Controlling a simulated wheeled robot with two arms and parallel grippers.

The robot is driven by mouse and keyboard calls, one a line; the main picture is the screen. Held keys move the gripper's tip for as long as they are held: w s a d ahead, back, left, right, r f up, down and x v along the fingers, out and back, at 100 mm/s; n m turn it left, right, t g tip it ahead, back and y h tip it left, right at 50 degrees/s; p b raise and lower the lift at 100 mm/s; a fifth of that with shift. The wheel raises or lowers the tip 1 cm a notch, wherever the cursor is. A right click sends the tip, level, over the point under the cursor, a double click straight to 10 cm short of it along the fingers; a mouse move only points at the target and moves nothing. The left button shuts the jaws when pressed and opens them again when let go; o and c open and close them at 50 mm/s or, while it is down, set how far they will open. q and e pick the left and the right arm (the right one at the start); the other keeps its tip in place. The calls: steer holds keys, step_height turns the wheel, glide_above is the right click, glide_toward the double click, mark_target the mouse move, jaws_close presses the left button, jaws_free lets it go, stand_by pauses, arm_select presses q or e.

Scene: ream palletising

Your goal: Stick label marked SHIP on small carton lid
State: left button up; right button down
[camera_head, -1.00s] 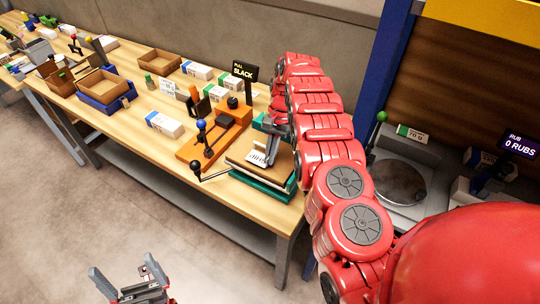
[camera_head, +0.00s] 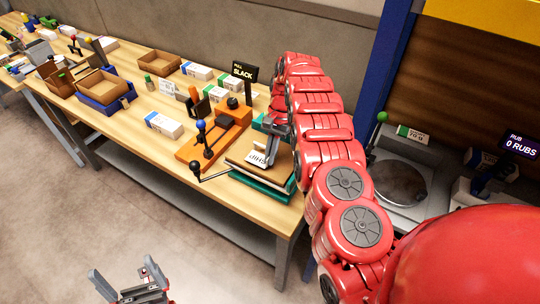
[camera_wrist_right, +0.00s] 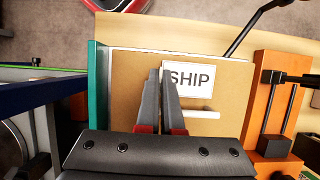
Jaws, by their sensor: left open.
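A white label (camera_wrist_right: 189,78) printed SHIP lies over a flat brown cardboard panel (camera_wrist_right: 128,85), which looks like the small carton lid, in the right wrist view. In the head view the label (camera_head: 259,158) shows small, with the panel on a teal-edged stand (camera_head: 262,187). My right gripper (camera_wrist_right: 161,72) is over the panel, its fingers close together, and its right finger overlaps the label's left edge. I cannot tell whether they pinch it. My left gripper (camera_head: 119,272) is open and empty over the floor, at the bottom of the head view.
An orange fixture (camera_head: 215,132) with black levers stands left of the panel. A black-knobbed lever (camera_head: 195,166) sticks out at the front. A SLACK sign (camera_head: 244,71) stands behind. Cartons and trays fill the bench further left. A round plate device (camera_head: 398,182) is at the right.

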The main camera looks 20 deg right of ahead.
steer(key=shift+f, duration=0.15)
steer(key=shift+f+b, duration=0.4)
steer(key=shift+b, duration=0.05)
steer(key=shift+f+b, duration=0.2)
steer(key=shift+b, duration=0.4)
stand_by(1.0)
stand_by(0.4)
steer(key=c, duration=1)
jaws_free()
steer(key=shift+r, duration=0.1)
